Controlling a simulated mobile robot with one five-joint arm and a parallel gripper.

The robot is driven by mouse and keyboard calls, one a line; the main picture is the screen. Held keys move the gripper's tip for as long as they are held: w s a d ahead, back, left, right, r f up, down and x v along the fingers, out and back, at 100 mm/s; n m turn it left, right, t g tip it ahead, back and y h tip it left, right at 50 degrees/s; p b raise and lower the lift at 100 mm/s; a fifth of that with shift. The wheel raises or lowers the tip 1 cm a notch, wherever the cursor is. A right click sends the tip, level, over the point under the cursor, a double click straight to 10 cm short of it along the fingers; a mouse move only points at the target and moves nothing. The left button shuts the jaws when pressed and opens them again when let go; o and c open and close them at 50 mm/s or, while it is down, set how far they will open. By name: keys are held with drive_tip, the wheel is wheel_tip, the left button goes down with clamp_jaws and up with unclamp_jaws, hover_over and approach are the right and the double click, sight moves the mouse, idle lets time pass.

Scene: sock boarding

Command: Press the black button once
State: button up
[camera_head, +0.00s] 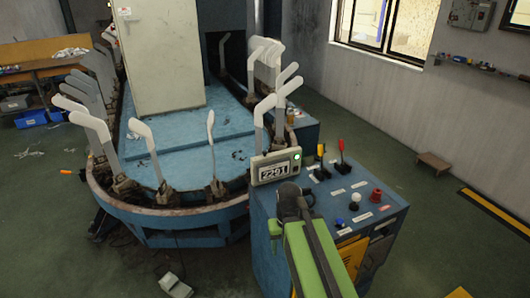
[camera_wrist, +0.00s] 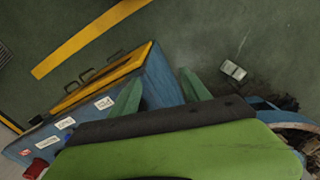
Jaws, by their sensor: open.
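The control box (camera_head: 262,235) is blue with a sloping top panel at the lower right of the head view.
A yellow lever (camera_head: 320,151), a red lever (camera_head: 341,147) and a display reading 2291 (camera_head: 274,171) stand at the panel's back. A blue machine (camera_head: 180,240) carrying several upright white sock forms is to the left. The floor at right is largely clear.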

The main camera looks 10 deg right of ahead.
clamp_jaws()
drive_tip(key=shift+d, duration=0.1)
idle(1.4)
